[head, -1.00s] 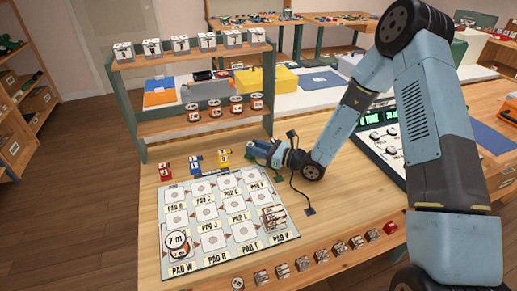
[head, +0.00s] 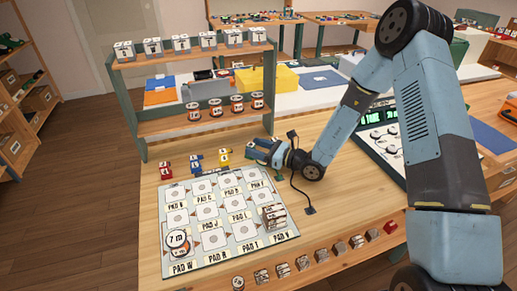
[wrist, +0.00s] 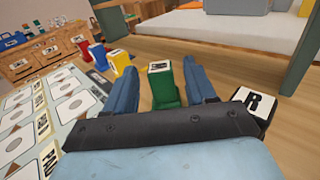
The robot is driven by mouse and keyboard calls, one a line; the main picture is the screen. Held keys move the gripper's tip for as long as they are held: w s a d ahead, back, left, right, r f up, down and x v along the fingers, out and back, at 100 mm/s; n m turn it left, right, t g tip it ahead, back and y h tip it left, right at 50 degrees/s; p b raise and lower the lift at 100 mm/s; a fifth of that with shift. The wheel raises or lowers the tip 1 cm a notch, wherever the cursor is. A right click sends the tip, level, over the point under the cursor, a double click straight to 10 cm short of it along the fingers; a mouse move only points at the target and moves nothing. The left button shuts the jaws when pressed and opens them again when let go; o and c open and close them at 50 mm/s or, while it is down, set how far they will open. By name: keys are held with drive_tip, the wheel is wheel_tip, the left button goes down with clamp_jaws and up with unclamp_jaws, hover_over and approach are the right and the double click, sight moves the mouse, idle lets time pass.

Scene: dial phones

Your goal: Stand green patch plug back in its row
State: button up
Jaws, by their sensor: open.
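The green patch plug (wrist: 165,88) stands upright between the spread fingers of my gripper (wrist: 163,88) in the wrist view, with a pale label on its top. Gaps show between the plug and both fingers. In the head view my gripper (head: 257,148) is low over the table at the right end of the plug row and mostly hides the green plug. The yellow plug (head: 224,155), blue plug (head: 196,162) and red plug (head: 165,170) stand to its left. In the wrist view the yellow plug (wrist: 119,62) is just beyond the left finger.
A shelf (head: 200,126) stands behind. A black block marked R (wrist: 257,105) is right of my gripper. A cable (head: 294,188) lies nearby.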

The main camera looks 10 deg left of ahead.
drive_tip(key=v, duration=1.2)
drive_tip(key=shift+s+r, duration=0.1)
drive_tip(key=shift+r, duration=0.05)
drive_tip(key=shift+r, duration=0.3)
drive_tip(key=s+d+r+n+g+h, duration=0.3)
drive_tip(key=s+r+n+g, duration=0.15)
drive_tip(key=r+n, duration=0.3)
drive_tip(key=s+d+r+n+g+h, duration=0.3)
drive_tip(key=s+r+n, duration=0.3)
drive_tip(key=r, duration=0.2)
drive_tip(key=s+d+r+n+t+h, duration=0.3)
drive_tip(key=s+d+r+t+h, duration=0.1)
drive_tip(key=d+r, duration=0.4)
drive_tip(key=s+d+r+n+t+h, duration=0.4)
drive_tip(key=s+d+r+h, duration=0.3)
drive_tip(key=d, duration=0.6)
drive_tip(key=shift+s+d+r+t+h, duration=0.3)
drive_tip(key=shift+s+r+t, duration=0.25)
drive_tip(key=shift+s, duration=0.05)
